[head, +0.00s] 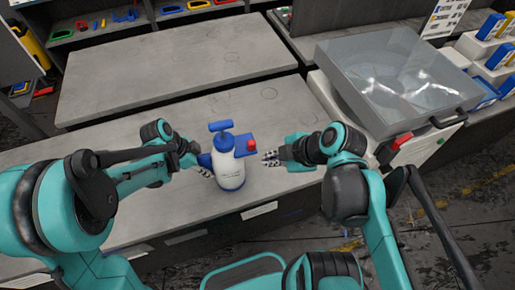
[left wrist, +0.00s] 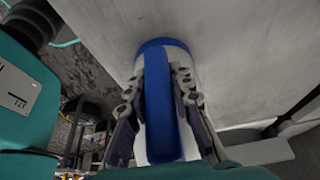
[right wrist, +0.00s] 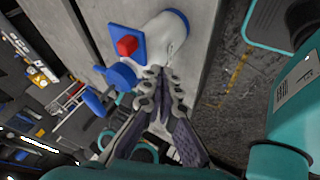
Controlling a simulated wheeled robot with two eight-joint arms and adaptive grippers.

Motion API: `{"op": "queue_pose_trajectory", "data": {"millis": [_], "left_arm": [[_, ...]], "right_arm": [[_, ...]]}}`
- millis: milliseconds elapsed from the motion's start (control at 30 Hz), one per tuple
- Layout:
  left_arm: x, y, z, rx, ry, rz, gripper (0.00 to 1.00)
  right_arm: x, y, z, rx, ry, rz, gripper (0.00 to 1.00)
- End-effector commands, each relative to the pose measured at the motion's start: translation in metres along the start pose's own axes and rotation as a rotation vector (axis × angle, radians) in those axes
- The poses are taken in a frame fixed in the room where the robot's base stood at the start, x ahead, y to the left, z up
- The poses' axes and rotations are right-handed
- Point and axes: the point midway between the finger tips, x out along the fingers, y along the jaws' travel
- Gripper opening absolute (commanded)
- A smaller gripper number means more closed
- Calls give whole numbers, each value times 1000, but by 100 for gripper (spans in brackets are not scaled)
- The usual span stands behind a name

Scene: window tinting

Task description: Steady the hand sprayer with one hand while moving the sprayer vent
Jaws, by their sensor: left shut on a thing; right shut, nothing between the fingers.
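The hand sprayer (head: 231,172) stands upright on the grey worktop near its front edge. It has a white body, a blue top and a blue pump handle (head: 220,126). The red sprayer vent (head: 251,145) sits on a blue plate at its upper right. My left gripper (head: 206,170) is shut on the sprayer from the left; in the left wrist view its fingers flank the blue handle part (left wrist: 160,105) and white body. My right gripper (head: 270,158) is shut and empty, just right of the sprayer. In the right wrist view its fingertips (right wrist: 160,75) are close to the sprayer, and the red vent (right wrist: 127,45) shows.
A machine with a clear lid (head: 395,80) stands to the right. The worktop (head: 120,220) is otherwise clear, and a second bare grey table (head: 170,70) lies behind it. Shelves with coloured tools (head: 125,17) line the back.

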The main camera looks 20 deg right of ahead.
Motion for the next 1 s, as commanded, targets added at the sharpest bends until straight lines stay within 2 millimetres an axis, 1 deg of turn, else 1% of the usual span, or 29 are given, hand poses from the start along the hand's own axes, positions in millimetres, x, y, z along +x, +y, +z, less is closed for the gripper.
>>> {"op": "queue_pose_trajectory", "data": {"millis": [33, 100, 267, 300, 400, 600, 733, 1000], "left_arm": [[0, 0, 0, 0, 1, 0, 0], [0, 0, 0, 0, 1, 0, 0], [0, 0, 0, 0, 1, 0, 0], [0, 0, 0, 0, 1, 0, 0], [0, 0, 0, 0, 1, 0, 0], [0, 0, 0, 0, 1, 0, 0], [0, 0, 0, 0, 0, 0, 0], [0, 0, 0, 0, 0, 0, 0]], "right_arm": [[10, 1, -1, -3, 2, -1, 0], [22, 0, -1, -3, 2, -2, 0], [48, 0, -1, -3, 2, -1, 0], [49, 7, 0, 0, 0, 0, 0], [54, 18, 0, 1, 0, 1, 0], [62, 32, 0, 0, -1, 1, 0], [64, 35, 0, 0, -1, 1, 0], [64, 36, 0, 1, -1, 1, 0]]}}
